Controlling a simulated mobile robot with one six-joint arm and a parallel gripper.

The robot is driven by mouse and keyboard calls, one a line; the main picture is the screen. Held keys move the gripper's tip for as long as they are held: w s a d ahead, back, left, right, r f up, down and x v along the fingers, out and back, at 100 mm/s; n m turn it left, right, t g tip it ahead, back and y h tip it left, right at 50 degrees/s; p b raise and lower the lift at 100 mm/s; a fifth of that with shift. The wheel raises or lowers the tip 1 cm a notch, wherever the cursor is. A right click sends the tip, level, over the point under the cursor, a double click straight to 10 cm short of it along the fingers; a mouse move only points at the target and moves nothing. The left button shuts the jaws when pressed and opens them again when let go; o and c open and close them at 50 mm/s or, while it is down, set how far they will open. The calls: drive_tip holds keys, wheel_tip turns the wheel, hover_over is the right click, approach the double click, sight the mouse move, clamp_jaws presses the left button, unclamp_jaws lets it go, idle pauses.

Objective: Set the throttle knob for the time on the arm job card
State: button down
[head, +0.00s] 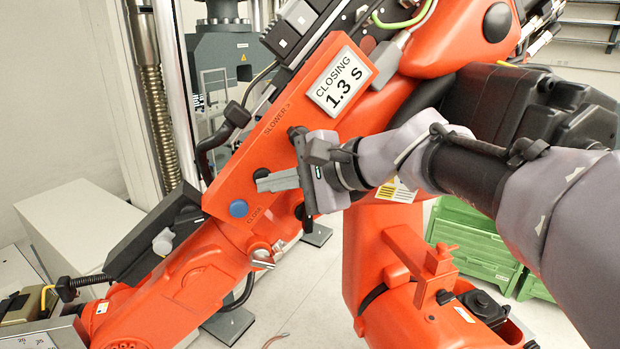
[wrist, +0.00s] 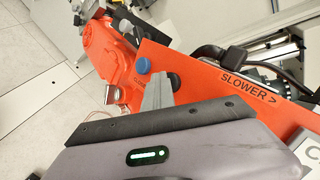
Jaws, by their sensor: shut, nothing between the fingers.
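The job card (head: 340,80) on the orange industrial arm reads "CLOSING 1.3 S". The orange panel (head: 222,181) carries the label "SLOWER >", a blue button (head: 239,208) labelled "CLOSE" and a dark round knob (head: 261,173). My gripper (head: 262,184) is shut and empty, its fingertips at the knob and partly covering it in the head view. In the wrist view the fingertips (wrist: 157,75) lie between the blue button (wrist: 144,65) and the dark knob (wrist: 174,80). I cannot tell whether they touch the knob; its pointer mark is not readable.
The orange arm's body (head: 395,235) fills the middle around the panel. A black-and-grey fixture (head: 160,240) sits at lower left beside a pale cabinet (head: 90,225). Green crates (head: 470,245) stand at right. Bare floor (head: 300,285) shows below.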

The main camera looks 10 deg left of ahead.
drive_tip(key=shift+s+d+b, duration=0.35)
drive_tip(key=shift+s+b, duration=0.05)
drive_tip(key=shift+s, duration=0.35)
drive_tip(key=shift+s+d+b, duration=0.4)
drive_tip(key=shift+s, duration=0.35)
drive_tip(key=shift+s+d+b, duration=0.35)
drive_tip(key=shift+s+d, duration=0.05)
drive_tip(key=shift+s, duration=0.3)
drive_tip(key=shift+s+d+b, duration=0.4)
drive_tip(key=shift+s, duration=0.35)
drive_tip(key=s+d+f+n+h+b, duration=0.1)
drive_tip(key=s+d+f+h+b, duration=0.2)
drive_tip(key=f+b, duration=0.9)
drive_tip(key=s+d+f+n+h+b, duration=0.1)
drive_tip(key=s+d+f+h+b, duration=0.2)
drive_tip(key=f, duration=2.4)
drive_tip(key=s+d+f+n+h+b, duration=0.1)
drive_tip(key=s+d+f+h+b, duration=0.3)
drive_tip(key=s+d+f+b, duration=0.6)
drive_tip(key=d+f+b, duration=0.5)
drive_tip(key=f+b, duration=0.4)
drive_tip(key=b, duration=0.2)
drive_tip(key=shift+s+f+n+t+b, duration=0.15)
drive_tip(key=shift+f+n+t+b, duration=0.05)
drive_tip(key=shift+n+t+b, duration=0.2)
